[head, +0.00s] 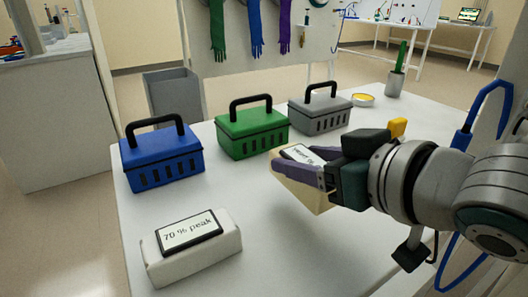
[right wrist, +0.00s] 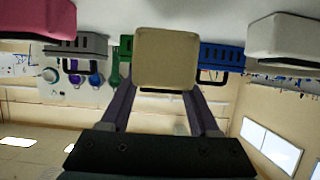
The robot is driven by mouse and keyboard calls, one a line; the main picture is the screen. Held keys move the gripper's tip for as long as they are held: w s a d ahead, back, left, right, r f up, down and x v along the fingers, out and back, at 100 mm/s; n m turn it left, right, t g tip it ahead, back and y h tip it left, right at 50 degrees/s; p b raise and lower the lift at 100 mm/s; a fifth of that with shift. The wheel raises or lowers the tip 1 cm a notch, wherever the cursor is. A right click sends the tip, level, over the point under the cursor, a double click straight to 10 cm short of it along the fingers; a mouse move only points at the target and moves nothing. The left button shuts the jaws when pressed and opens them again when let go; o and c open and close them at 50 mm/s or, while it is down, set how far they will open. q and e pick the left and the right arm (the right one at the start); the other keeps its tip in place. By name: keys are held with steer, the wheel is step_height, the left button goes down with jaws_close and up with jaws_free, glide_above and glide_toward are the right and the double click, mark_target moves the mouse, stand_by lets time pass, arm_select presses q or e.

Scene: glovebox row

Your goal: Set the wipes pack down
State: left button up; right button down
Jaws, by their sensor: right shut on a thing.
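My right gripper (head: 312,172) is shut on a beige pack with a dark-framed white label on top, which I take as the wipes pack (head: 297,188). The label is partly hidden by the fingers and its text is not readable. In the right wrist view the pack (right wrist: 166,60) sits between the two fingers (right wrist: 166,98). It is over the white table (head: 265,245); I cannot tell whether its underside touches it. Another pack, white and labelled "70 % peak" (head: 192,252), lies on the table at the front left. My left gripper is not in view.
Blue (head: 162,160), green (head: 252,132) and grey (head: 320,112) handled baskets stand in a row behind the packs. A yellow-topped round dish (head: 363,100) and a grey cup (head: 395,84) are at the far right. A pink object (right wrist: 38,18) shows in the wrist view. Table between the packs is clear.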

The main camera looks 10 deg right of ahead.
steer(key=shift+f+b, duration=0.5)
steer(key=shift+f, duration=1.35)
steer(key=shift+f, duration=0.1)
steer(key=shift+c, duration=0.6)
jaws_free()
